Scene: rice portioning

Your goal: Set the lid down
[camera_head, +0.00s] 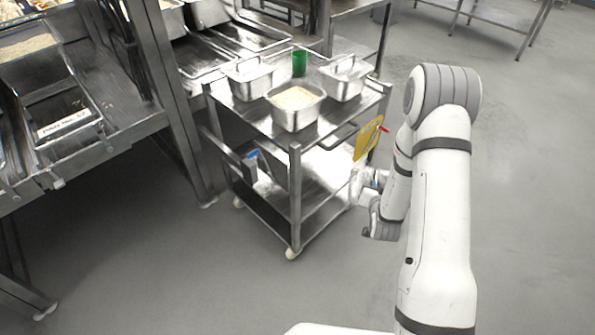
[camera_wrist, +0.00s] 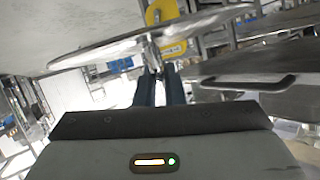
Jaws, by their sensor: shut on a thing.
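My gripper (camera_wrist: 160,72) is shut on the short metal handle of a lid in the wrist view. The lid (camera_wrist: 110,48) shows as a thin silver plate, seen nearly edge-on beyond the fingertips. In the head view, my gripper end (camera_head: 372,180) is beside the right side of a steel cart, below its top; I cannot make out the lid clearly there. An open metal pan of rice (camera_head: 296,118) stands at the front of the cart top (camera_head: 330,121). Two lidded pans, left (camera_head: 249,84) and right (camera_head: 344,85), stand behind it.
A green cup (camera_head: 299,62) stands behind the pans. A yellow item (camera_head: 368,138) is at the cart's right side, close to my arm. A cart handle (camera_wrist: 245,82) shows right of the fingers. Steel shelving (camera_head: 85,135) is at left. Floor at right is clear.

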